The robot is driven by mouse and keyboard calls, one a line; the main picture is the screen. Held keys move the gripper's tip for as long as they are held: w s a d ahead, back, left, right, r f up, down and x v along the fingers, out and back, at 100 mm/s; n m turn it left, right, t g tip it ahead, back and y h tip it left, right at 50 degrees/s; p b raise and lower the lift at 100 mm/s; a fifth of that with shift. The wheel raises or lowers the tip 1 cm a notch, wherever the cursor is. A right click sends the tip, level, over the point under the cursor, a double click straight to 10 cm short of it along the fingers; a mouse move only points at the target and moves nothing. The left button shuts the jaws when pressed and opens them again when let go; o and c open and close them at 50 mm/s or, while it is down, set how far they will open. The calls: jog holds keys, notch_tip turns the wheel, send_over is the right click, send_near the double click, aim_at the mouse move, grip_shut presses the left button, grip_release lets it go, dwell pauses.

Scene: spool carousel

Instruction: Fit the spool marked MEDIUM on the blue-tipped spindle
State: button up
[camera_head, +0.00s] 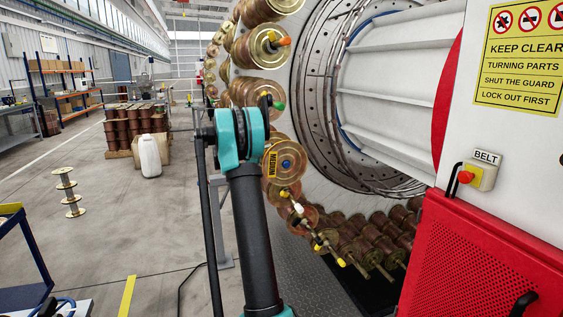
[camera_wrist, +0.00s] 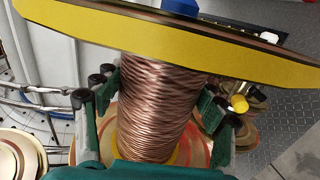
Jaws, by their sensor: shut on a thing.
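The spool with a yellow label, which seems to read MEDIUM (camera_head: 271,165), is at the near side of the large wheel in the head view. The blue tip (camera_head: 287,163) shows at the middle of its outer flange, so the spool appears to be around the blue-tipped spindle. In the wrist view the spool's copper winding (camera_wrist: 155,105) lies between the dark green fingers of my gripper (camera_wrist: 160,98), which is shut on it. A yellow flange edge crosses the top, with the blue tip (camera_wrist: 180,7) beyond it. The spindle's root is hidden. My arm hides the gripper in the head view.
Neighbouring spools carry a green tip (camera_head: 279,105), an orange tip (camera_head: 282,42) and yellow tips (camera_head: 341,262) close by. A red guard (camera_head: 470,255) stands at right.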

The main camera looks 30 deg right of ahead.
jog(key=shift+w+d+r, duration=0.1)
jog(key=shift+w+d, duration=0.1)
jog(key=shift+w, duration=0.45)
jog(key=shift+w+d, duration=0.15)
jog(key=shift+w, duration=0.5)
jog(key=shift+w, duration=0.2)
jog(key=shift+w+d, duration=0.35)
jog(key=shift+w, duration=1.05)
jog(key=shift+w+d, duration=0.35)
jog(key=shift+w, duration=1.05)
jog(key=shift+w+d, duration=0.35)
jog(key=shift+w, duration=1.05)
jog(key=shift+w, duration=0.15)
